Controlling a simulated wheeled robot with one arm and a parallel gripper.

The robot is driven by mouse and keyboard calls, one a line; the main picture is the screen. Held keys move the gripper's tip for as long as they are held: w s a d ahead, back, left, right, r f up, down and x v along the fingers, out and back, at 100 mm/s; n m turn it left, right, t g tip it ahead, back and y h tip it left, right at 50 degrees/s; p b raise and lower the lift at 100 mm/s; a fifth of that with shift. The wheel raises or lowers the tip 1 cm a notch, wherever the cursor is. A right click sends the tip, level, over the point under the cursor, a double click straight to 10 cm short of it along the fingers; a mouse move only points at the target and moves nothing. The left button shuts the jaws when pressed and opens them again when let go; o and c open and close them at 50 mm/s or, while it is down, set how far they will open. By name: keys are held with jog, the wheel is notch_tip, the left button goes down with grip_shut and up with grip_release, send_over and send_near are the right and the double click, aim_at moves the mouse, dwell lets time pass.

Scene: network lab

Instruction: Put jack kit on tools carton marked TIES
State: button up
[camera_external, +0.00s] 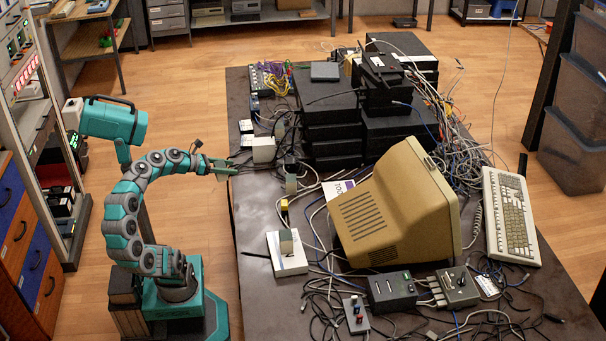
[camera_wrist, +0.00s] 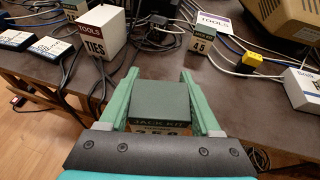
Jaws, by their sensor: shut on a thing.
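In the external view my gripper (camera_external: 222,167) is at the table's left edge; the kit is hard to make out there. The tools carton marked TIES (camera_wrist: 100,38) is a white upright box with a dark red TOOLS band, ahead and to the left of my gripper in the wrist view. It appears as the white box (camera_external: 264,150) in the external view, right of my gripper.
Cables lie around the carton on the dark table (camera_external: 255,215). A similar small box marked 45 (camera_wrist: 202,41), a yellow piece (camera_wrist: 252,60) and a white box (camera_wrist: 302,88) are to the right. A beige monitor (camera_external: 395,210) and black device stacks (camera_external: 330,120) stand beyond.

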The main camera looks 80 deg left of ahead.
jog(key=s+a+n+g+y, duration=0.2)
jog(key=a+n+y, duration=0.3)
jog(key=a, duration=1)
notch_tip(320, 180, up, 11)
jog(key=m+t+h+p, duration=0.1)
jog(key=m+t+h, duration=0.1)
jog(key=m+h, duration=0.6)
send_over(270, 140)
notch_tip(270, 140, down, 8)
jog(key=shift+w+d+r+b, duration=0.1)
jog(key=shift+d+b, duration=0.05)
jog(key=shift+b, duration=0.8)
jog(key=o, duration=1.5)
jog(key=shift+c, duration=0.2)
